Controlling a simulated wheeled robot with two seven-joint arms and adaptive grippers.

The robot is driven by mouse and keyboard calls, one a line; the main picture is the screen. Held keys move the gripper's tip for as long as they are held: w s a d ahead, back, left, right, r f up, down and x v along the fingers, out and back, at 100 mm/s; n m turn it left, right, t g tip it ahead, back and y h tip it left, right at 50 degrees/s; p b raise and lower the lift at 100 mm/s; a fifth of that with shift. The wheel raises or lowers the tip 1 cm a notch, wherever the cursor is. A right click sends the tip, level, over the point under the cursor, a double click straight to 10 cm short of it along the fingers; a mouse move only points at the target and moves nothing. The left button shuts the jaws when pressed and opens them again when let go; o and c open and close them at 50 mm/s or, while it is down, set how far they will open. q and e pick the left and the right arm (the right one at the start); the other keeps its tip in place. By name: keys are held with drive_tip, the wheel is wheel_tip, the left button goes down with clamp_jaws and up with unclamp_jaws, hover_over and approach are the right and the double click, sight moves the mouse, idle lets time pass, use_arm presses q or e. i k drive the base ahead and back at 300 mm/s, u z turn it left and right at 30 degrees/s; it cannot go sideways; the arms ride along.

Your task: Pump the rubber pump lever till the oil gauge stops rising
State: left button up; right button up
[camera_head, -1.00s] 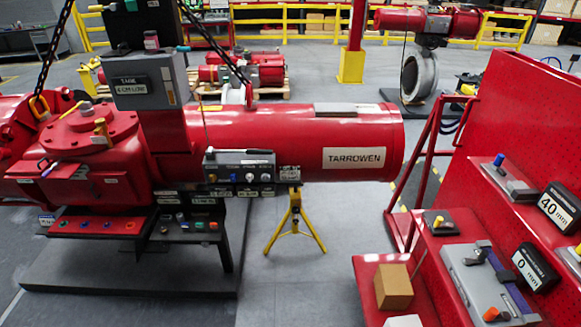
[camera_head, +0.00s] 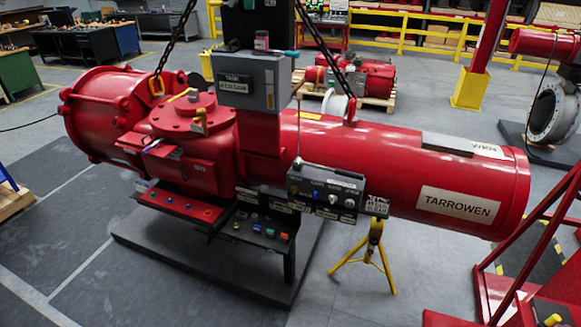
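The red valve actuator labelled TARROWEN (camera_head: 395,165) lies across the middle of the head view on a dark base. A grey control box (camera_head: 325,188) with a row of small knobs hangs on its front side. A dark bar (camera_head: 330,167) lies along the top of that box; I cannot tell whether it is the rubber pump lever. A grey tank box (camera_head: 247,82) with a small label stands above the actuator. A narrow strip (camera_head: 270,95) on its right side may be the oil gauge; its level is too small to read. Neither gripper is in view.
A yellow tripod stand (camera_head: 368,255) stands below the actuator's right part. A shelf (camera_head: 245,222) with coloured buttons juts out in front. Red framework (camera_head: 525,265) is at the lower right. Chains rise from the actuator. The grey floor at the lower left is clear.

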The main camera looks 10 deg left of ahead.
sight(353, 176)
drive_tip(key=u, duration=0.5)
drive_tip(key=i, duration=0.9)
drive_tip(key=u, duration=0.05)
